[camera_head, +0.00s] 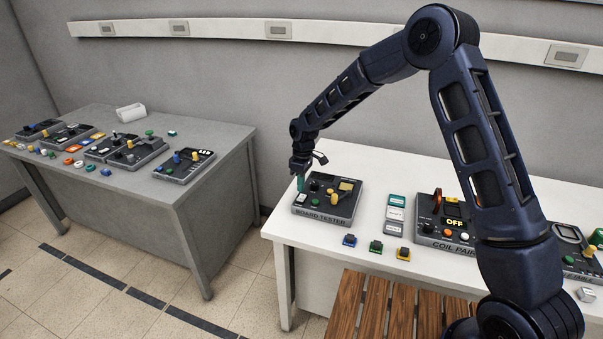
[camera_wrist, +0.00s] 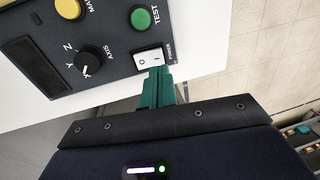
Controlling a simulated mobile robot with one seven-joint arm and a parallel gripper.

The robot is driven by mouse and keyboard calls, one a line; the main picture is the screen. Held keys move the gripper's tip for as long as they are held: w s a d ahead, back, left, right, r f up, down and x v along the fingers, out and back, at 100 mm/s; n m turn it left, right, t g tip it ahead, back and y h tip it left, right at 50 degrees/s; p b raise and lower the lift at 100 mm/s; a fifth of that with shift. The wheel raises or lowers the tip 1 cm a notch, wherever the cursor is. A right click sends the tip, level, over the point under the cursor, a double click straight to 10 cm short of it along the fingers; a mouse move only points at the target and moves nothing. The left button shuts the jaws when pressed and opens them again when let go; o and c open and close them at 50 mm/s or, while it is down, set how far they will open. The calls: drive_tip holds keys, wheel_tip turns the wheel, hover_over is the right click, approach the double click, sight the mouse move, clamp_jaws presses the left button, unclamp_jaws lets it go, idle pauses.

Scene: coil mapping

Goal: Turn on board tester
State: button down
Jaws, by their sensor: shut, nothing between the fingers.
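The board tester (camera_head: 322,213) is a dark box on the left end of the white table. In the wrist view its panel (camera_wrist: 113,62) shows a white rocker switch (camera_wrist: 149,57) labelled POWER, a green TEST button (camera_wrist: 141,19), a black AXIS knob (camera_wrist: 92,61), a yellow button (camera_wrist: 69,8) and a dark, blank display (camera_wrist: 34,65). My gripper (camera_wrist: 157,71) has its green fingers shut and empty, with the tips right at the lower edge of the power switch. I cannot tell whether they touch it. In the head view my gripper (camera_head: 300,183) is at the tester's left side.
Small cards (camera_head: 395,213) and coloured blocks (camera_head: 376,246) lie right of the tester. A coil pairing box (camera_head: 440,233) showing OFF stands farther right. A grey table (camera_head: 190,210) with several devices is at the left. A wooden slatted surface (camera_head: 375,305) is in front.

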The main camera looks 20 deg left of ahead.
sight(300, 199)
drive_tip(key=shift+s+f, duration=0.15)
drive_tip(key=shift+f, duration=0.7)
drive_tip(key=shift+s+f, duration=0.1)
drive_tip(key=shift+f, duration=0.7)
drive_tip(key=shift+s+f, duration=0.1)
drive_tip(key=shift+f, duration=0.1)
drive_tip(key=shift+w+r, duration=0.2)
drive_tip(key=shift+w, duration=0.6)
drive_tip(key=shift+r, duration=0.1)
wheel_tip(300, 199, up, 14)
drive_tip(key=s, duration=0.2)
drive_tip(key=shift+s, duration=0.1)
